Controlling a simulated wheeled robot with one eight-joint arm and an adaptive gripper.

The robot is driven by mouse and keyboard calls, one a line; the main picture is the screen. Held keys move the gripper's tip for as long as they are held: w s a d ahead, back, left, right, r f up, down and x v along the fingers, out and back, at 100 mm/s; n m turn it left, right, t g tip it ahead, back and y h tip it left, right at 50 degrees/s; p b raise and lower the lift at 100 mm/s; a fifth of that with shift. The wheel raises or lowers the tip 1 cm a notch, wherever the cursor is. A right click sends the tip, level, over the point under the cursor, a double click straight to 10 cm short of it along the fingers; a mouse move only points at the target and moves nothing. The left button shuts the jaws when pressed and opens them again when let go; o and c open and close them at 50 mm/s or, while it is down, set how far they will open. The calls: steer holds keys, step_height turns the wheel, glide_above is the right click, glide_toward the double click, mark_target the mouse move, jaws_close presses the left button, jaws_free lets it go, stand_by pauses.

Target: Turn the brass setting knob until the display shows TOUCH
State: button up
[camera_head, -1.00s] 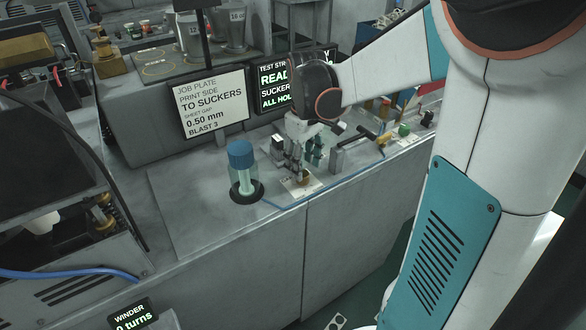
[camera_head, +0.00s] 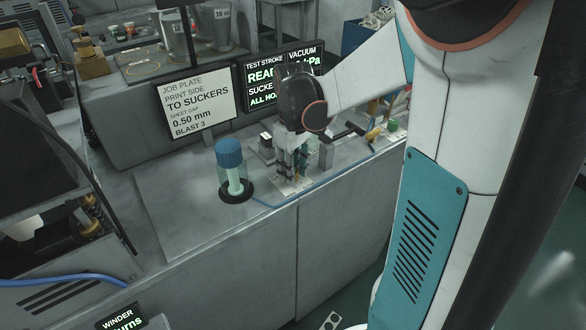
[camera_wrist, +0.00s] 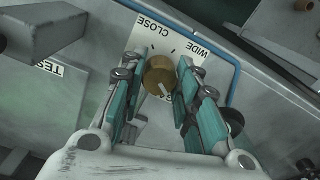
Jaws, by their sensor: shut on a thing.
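The brass setting knob (camera_wrist: 158,73) sits on a white dial plate (camera_wrist: 143,37) in the wrist view. Its pale pointer line aims toward the lower right of that picture, away from the printed CLOSE and WIDE marks. Another label below the knob is partly hidden by a finger. My gripper (camera_wrist: 161,78) has its teal fingers on both sides of the knob and is shut on it. In the head view my gripper (camera_head: 291,180) stands over the plate and hides the knob. The test stroke display (camera_head: 262,80) shows READ and more green text, partly covered by my arm.
A blue-capped clear cylinder (camera_head: 231,172) stands left of my gripper. A job plate sign (camera_head: 196,103) stands behind it. A small block (camera_head: 266,149) and a black-and-yellow handle (camera_head: 372,134) are close by. A blue hose (camera_wrist: 236,75) runs around the dial plate.

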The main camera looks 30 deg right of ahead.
steer(key=shift+m, duration=0.4)
steer(key=m+p, duration=0.1)
steer(key=m, duration=0.2)
steer(key=shift+a+m+p, duration=0.1)
steer(key=shift+m+p, duration=0.4)
steer(key=shift+m, duration=1.5)
steer(key=o, duration=1.1)
steer(key=shift+c, duration=0.2)
steer(key=shift+r, duration=0.1)
step_height(320, 180, up, 12)
